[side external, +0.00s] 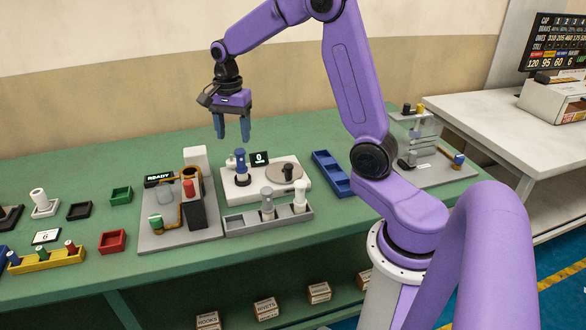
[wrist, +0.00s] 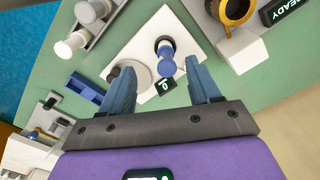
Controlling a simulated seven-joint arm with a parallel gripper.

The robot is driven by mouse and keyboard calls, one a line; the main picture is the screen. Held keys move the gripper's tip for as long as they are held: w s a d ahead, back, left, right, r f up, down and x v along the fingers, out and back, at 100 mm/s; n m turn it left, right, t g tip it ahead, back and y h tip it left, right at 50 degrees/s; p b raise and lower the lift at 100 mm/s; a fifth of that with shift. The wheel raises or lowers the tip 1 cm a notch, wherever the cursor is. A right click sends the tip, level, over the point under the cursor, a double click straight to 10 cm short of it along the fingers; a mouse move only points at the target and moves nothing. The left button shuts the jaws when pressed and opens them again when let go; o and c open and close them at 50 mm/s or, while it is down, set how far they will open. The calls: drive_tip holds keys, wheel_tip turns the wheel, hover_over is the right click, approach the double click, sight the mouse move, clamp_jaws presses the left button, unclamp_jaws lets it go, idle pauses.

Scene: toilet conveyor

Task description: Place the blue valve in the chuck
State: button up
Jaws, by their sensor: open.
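A blue valve (side external: 241,163) stands upright on the left part of a white machine (side external: 262,198), in or on a dark round seat that may be the chuck; I cannot tell how deep it sits. In the wrist view the blue valve (wrist: 166,63) shows between and just beyond my fingertips. My gripper (side external: 233,138) is open and empty, pointing down above and slightly left of the valve, apart from it. It also shows in the wrist view (wrist: 158,76).
The white machine bears a grey disc (side external: 277,172) and a display reading 0 (side external: 260,158). A grey tray (side external: 240,226) in front holds a grey and a white valve. A station marked READY (side external: 160,178) stands left, an empty blue tray (side external: 333,178) right.

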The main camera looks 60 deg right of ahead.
drive_tip(key=s+a+r+n, duration=0.1)
drive_tip(key=s+a+n, duration=1.2)
drive_tip(key=s+n, duration=0.1)
drive_tip(key=s+a+f+n, duration=0.1)
drive_tip(key=s+n, duration=1.3)
drive_tip(key=s, duration=0.2)
drive_tip(key=shift+s+f, duration=0.3)
drive_tip(key=shift+s, duration=0.05)
